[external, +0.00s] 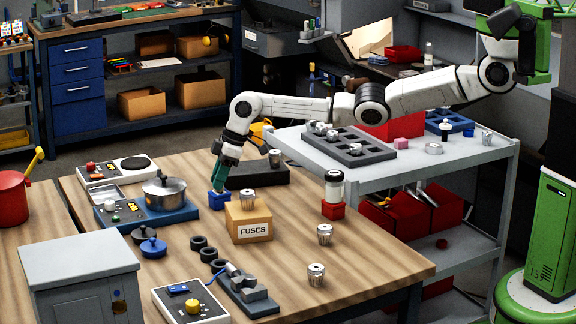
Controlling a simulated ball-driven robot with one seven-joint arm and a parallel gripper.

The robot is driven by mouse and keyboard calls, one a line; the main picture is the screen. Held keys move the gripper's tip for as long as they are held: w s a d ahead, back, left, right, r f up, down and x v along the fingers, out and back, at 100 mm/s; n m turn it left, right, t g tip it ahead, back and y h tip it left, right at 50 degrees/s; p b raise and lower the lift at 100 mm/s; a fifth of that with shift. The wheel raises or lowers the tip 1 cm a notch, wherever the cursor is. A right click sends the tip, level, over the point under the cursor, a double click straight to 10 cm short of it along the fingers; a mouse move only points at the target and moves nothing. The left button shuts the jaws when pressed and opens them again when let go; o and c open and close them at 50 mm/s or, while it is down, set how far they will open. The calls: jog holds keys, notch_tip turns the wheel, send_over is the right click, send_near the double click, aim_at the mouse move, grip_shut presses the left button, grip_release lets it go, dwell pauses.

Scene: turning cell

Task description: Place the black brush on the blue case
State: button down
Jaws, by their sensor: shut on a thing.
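The blue case (219,201) is a small open-looking blue box on the wooden table, left of the cardboard box marked FUSES. My gripper (217,182) points down with its teal fingers right over the blue case, their tips at or just above its top. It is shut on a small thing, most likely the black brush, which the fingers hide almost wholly. I cannot tell whether the held thing touches the case.
The FUSES box (250,229) with a metal cup on top stands close to the right. A dark block (257,177) lies behind. A hotplate unit with a pot (165,190) is to the left. A grey cart (425,170) stands under my arm.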

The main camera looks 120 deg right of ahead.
jog(key=shift+f, duration=0.15)
jog(key=c, duration=0.9)
grip_release()
jog(key=shift+f, duration=0.1)
jog(key=shift+o, duration=0.2)
jog(key=shift+s+r, duration=0.2)
jog(key=shift+r, duration=0.4)
jog(key=v, duration=1.1)
jog(key=shift+s, duration=0.1)
